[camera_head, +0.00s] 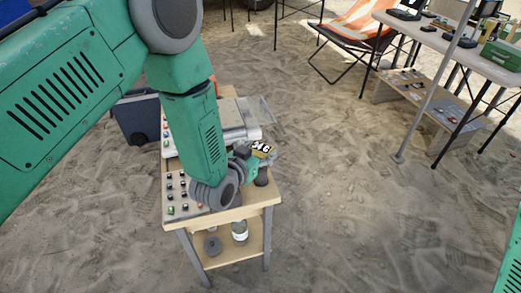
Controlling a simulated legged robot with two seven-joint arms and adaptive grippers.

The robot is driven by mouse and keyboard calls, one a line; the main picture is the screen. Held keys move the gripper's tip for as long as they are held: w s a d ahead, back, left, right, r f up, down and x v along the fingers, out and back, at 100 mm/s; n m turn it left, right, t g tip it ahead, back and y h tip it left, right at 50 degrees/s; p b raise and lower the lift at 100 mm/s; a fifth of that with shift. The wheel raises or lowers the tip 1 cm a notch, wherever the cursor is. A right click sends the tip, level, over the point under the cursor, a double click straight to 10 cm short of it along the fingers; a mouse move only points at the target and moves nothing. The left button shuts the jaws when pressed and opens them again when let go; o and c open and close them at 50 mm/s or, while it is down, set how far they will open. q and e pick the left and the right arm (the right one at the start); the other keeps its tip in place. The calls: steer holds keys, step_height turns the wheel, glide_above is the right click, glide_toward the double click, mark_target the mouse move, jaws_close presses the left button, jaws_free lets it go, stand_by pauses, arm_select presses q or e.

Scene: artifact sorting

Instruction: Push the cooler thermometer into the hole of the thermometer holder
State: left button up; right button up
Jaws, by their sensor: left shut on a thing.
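My left arm comes in from the upper left and reaches down over a small wooden table (239,212). My left gripper (246,161) is at the table's right side, partly hidden by my own wrist. It is shut on a small thermometer (262,149) with a black and yellow face showing pale digits. A dark, round, upright piece (262,178) stands on the table just below the thermometer and looks like the thermometer holder. Its hole cannot be made out, nor whether the thermometer touches it. My right gripper is out of view; only a bit of green arm shows at the lower right.
A tray of small samples (176,193) lies on the table's left front. A pale case with a clear lid (255,112) sits at the back. A bottle (240,232) stands on the lower shelf. A dark bin (139,118) is behind left. Sandy ground right of the table is clear.

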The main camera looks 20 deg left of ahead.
arm_select(q)
steer(key=shift+f+b, duration=0.75)
steer(key=shift+f, duration=0.45)
steer(key=shift+r, duration=0.2)
steer(key=shift+r+p, duration=2)
steer(key=shift+r, duration=0.25)
stand_by(0.4)
steer(key=shift+f+b, duration=1.45)
steer(key=shift+f, duration=0.9)
steer(key=o, duration=1.2)
steer(key=shift+s, duration=0.1)
